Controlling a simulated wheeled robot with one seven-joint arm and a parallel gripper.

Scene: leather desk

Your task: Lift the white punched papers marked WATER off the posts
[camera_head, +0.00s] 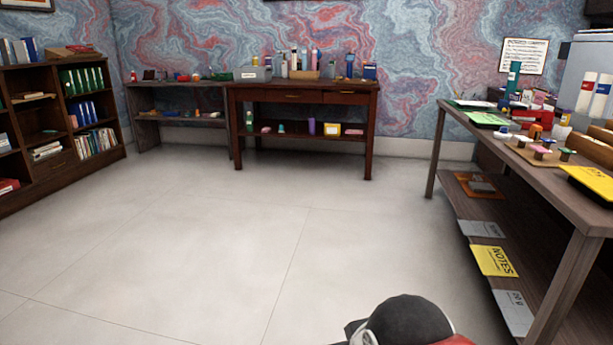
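I cannot make out any white punched papers marked WATER or their posts in this view. A small white sheet or stack (472,103) lies near the far end of the right-hand desk (590,214), behind a green pad. Any marking on it is too small to read. A dark rounded part with red and white at the bottom edge looks like part of my own arm. My gripper's fingers do not show.
The right-hand desk also carries a green pad (487,119), small knobbed items and a yellow pad (592,181). A yellow NOTES pad (494,261) lies on its lower shelf. A bookcase (60,125) and a wooden table (300,95) stand along the walls. The middle floor is clear.

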